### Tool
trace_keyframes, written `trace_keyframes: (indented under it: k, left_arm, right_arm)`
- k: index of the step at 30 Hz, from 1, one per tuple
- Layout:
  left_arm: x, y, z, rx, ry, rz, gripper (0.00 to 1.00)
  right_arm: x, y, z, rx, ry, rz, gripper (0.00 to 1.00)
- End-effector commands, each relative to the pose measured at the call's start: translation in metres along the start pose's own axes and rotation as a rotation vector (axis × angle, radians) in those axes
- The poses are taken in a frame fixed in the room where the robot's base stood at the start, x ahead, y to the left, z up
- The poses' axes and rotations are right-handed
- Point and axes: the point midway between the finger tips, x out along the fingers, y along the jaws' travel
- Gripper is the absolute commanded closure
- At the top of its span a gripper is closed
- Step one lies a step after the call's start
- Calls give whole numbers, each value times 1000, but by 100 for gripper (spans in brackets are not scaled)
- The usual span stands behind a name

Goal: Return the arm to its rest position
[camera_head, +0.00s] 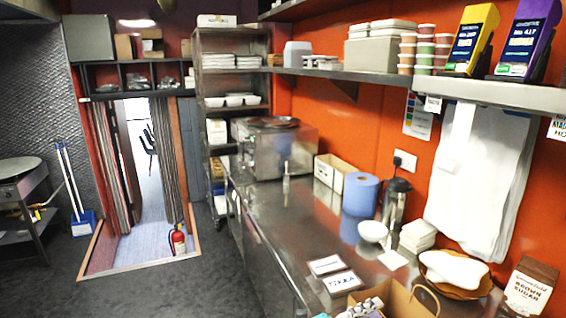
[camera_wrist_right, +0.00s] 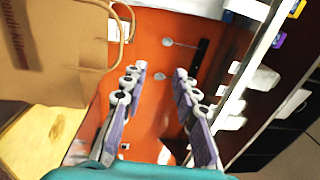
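My right gripper (camera_wrist_right: 160,72) is open, with nothing between its two grey and lilac fingers in the right wrist view. In the head view, what shows of my right gripper (camera_head: 368,306) is a small grey-white part at the bottom edge, in front of a brown paper bag. The bag (camera_head: 402,300) stands on the steel counter (camera_head: 300,232). It also shows in the right wrist view, where the paper bag (camera_wrist_right: 60,45) with its looped handle lies left of the fingers, apart from them. My left gripper is not in view.
White cards (camera_head: 343,281) lie left of the bag. A basket (camera_head: 455,275), a brown sugar bag (camera_head: 528,288), a white bowl (camera_head: 372,231), a flask (camera_head: 396,205) and a blue roll (camera_head: 360,194) stand along the wall. The counter's middle is mostly clear.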

Motion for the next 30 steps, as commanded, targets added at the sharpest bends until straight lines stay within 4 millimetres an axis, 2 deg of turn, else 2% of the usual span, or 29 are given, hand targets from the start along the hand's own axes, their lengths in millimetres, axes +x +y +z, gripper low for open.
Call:
trace_keyframes:
  k: [5,8,11,14,15,18,20,23,25,28,30]
  left_arm:
    - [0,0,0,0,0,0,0]
    - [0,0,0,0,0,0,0]
    - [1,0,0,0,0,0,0]
    - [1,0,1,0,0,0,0]
    - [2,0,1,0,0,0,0]
    - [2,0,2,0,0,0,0]
    - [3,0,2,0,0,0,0]
    - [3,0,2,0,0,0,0]
    - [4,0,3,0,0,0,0]
    - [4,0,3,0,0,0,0]
    - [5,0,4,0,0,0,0]
  right_arm:
    - [0,-1,0,0,-3,-2,71]
    - [6,-14,8,2,-47,-34,71]
    - [17,-50,26,-3,-167,-123,71]
    - [22,-100,53,-44,-359,-261,71]
    - [18,-119,64,-77,-447,-321,71]
    - [1,-151,87,-194,-664,-457,71]
    - [-14,-159,96,-287,-789,-524,71]
    - [-42,-150,102,-479,-991,-606,71]
    - [-59,-129,98,-636,-1124,-636,71]
    - [-78,-81,77,-890,-1299,-631,71]
    - [-85,-39,51,-1082,-1409,-590,71]
